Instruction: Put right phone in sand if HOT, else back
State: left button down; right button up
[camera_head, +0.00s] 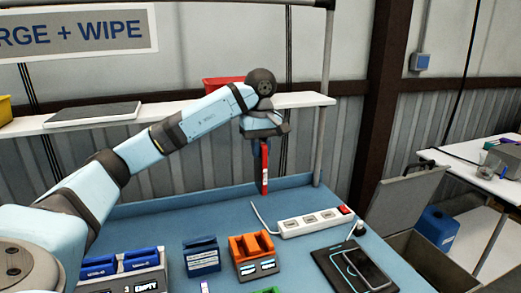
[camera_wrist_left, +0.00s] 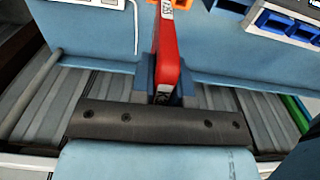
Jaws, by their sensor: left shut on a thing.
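My left gripper (camera_head: 264,146) is shut on a slim red item (camera_head: 265,170) with a pale label and holds it upright above the back of the blue table. The red item also shows in the left wrist view (camera_wrist_left: 168,45), between the blue fingers (camera_wrist_left: 160,80). I cannot tell what it is. A dark phone (camera_head: 371,267) with a pale edge lies on a black pad (camera_head: 328,262) at the table's front right. No HOT reading is legible. I cannot make out sand. My right gripper is not in view.
A white power strip (camera_head: 310,223) with a red switch lies behind the pad. An orange holder (camera_head: 252,246), a dark blue box (camera_head: 202,256) and a tray marked EMPTY (camera_head: 145,285) stand along the front. An open-lidded bin (camera_head: 400,205) and blue container (camera_head: 437,226) are right of the table.

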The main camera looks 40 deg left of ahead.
aim_at(261, 140)
pick_arm(q)
jog(key=shift+r+p, duration=1.7)
jog(key=shift+r, duration=0.6)
jog(key=shift+f, duration=0.15)
